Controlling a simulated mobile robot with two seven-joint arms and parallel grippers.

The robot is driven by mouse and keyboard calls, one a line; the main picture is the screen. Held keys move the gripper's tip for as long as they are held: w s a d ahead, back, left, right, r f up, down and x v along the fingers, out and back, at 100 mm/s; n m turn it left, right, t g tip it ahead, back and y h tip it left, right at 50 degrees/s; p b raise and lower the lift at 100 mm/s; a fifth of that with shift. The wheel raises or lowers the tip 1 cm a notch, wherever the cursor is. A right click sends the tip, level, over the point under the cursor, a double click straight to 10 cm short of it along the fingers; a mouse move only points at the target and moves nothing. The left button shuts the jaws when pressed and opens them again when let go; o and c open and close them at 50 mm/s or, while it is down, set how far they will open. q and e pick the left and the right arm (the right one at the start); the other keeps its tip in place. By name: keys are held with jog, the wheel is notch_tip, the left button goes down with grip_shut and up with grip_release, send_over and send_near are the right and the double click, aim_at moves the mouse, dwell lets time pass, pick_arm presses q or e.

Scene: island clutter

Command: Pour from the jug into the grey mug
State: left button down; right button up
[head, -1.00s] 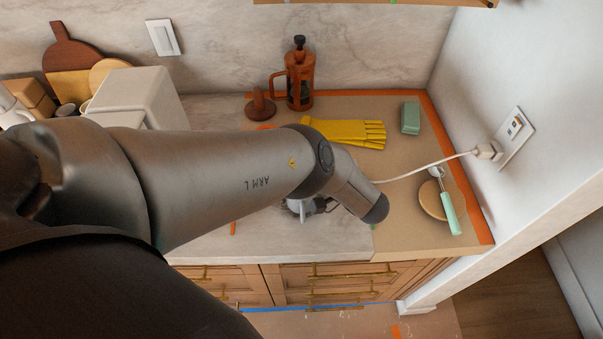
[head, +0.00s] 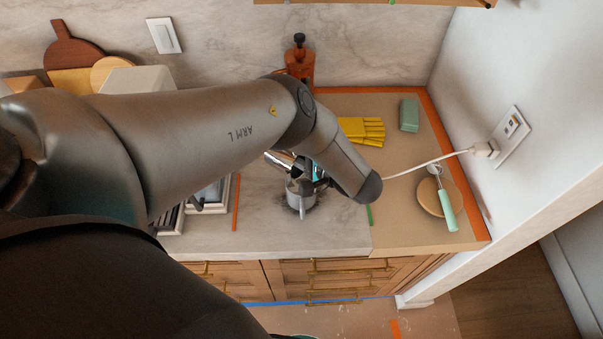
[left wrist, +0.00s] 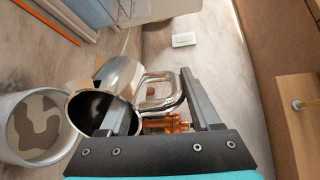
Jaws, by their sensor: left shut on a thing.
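The steel jug (left wrist: 118,76) is in the left wrist view, its dark open mouth facing down-left towards the grey mug (left wrist: 12,128). My left gripper (left wrist: 157,88) is shut on the jug's looped handle. In the head view the mug (head: 300,190) stands on the pale counter. The shiny jug (head: 279,159) shows just above and left of it, appearing tilted, mostly hidden by my left arm. The mug's inside shows a grey-brown patch; I cannot tell if it is liquid. No stream is visible. My right gripper is out of view.
Yellow gloves (head: 362,130), a green sponge block (head: 409,115) and a round wooden disc (head: 431,198) with a green-handled tool lie to the right. A white cord (head: 420,165) runs to the wall socket.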

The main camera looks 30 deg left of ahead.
pick_arm(q)
jog(key=shift+w+a+r+h, duration=0.1)
jog(key=shift+a+r+h, duration=0.05)
jog(key=shift+a+h, duration=0.3)
jog(key=shift+w+a+r+h, duration=0.1)
jog(key=shift+a+h, duration=0.2)
jog(key=shift+h, duration=0.25)
jog(key=shift+a+g+h, duration=0.3)
jog(key=shift+a+h, duration=0.15)
jog(key=shift+h, duration=0.55)
jog(key=shift+w+a+h, duration=0.1)
jog(key=shift+a+h, duration=0.3)
jog(key=shift+h, duration=0.4)
jog(key=shift+a+f+g+h, duration=0.2)
jog(key=shift+h, duration=0.4)
jog(key=shift+a+f+g+h, duration=0.15)
jog(key=shift+g+h, duration=0.05)
jog(key=shift+h, duration=0.4)
jog(key=shift+w, duration=0.1)
